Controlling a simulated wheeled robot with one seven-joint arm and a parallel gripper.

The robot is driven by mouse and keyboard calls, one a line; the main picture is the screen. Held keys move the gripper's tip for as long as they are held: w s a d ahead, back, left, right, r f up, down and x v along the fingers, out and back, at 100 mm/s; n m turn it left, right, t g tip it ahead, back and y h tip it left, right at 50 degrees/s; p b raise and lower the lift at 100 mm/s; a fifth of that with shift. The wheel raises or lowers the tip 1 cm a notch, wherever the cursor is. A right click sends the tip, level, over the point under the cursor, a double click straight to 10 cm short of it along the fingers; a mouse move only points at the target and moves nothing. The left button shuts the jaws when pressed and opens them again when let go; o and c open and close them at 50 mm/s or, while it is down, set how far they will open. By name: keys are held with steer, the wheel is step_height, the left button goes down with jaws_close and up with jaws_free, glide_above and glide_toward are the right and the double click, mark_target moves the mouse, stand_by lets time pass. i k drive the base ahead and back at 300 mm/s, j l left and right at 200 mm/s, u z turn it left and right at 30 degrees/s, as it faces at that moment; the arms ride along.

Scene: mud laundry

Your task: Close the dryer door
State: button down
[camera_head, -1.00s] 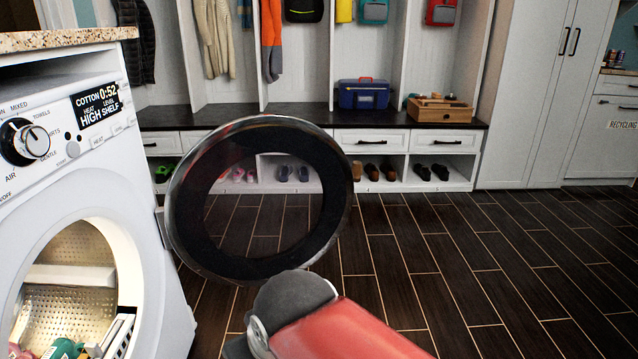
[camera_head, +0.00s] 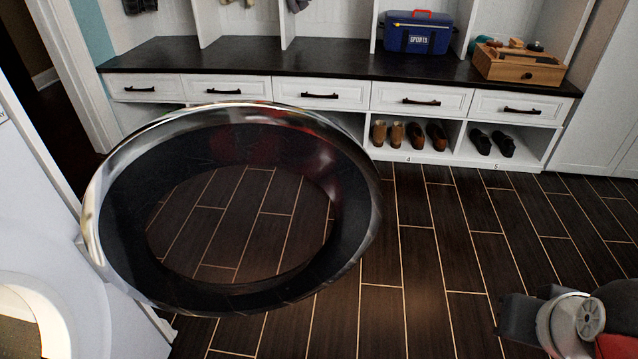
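The dryer door (camera_head: 115,180) is a round ring with a chrome rim, a black inner band and a clear window. It stands open, swung out to the right from the white dryer (camera_head: 50,200) at the left edge. Part of the dryer's opening shows at the bottom left. Part of my arm shows at the bottom right, apart from the door, with bare floor between them. My gripper's fingertips cannot be made out in this view.
A white bench (camera_head: 330,66) with a dark top, drawers and shoe cubbies runs along the back. The dark tiled floor (camera_head: 420,270) is clear between the door and bench.

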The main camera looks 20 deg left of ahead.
mark_target(121, 197)
steer(key=i+l+z, duration=0.1)
steer(key=i, duration=0.35)
steer(key=i+l+z, duration=0.1)
steer(key=i, duration=0.35)
steer(key=i+u, duration=0.25)
steer(key=u, duration=0.2)
steer(key=i+l+u, duration=0.15)
steer(key=u, duration=0.25)
steer(key=i+l+u, duration=0.2)
steer(key=i+u, duration=0.4)
steer(key=u, duration=0.3)
steer(key=i+l+u, duration=0.1)
steer(key=u, duration=0.3)
steer(key=i+l+u, duration=0.1)
steer(key=u, duration=0.35)
steer(key=l+u, duration=0.25)
steer(key=u, duration=0.15)
steer(key=i+l+u, duration=0.1)
steer(key=u, duration=0.35)
steer(key=l+u, duration=0.3)
steer(key=u, duration=0.15)
steer(key=i+l+u, duration=0.1)
steer(key=l+u, duration=1.2)
steer(key=k+u, duration=0.3)
steer(key=k, duration=0.15)
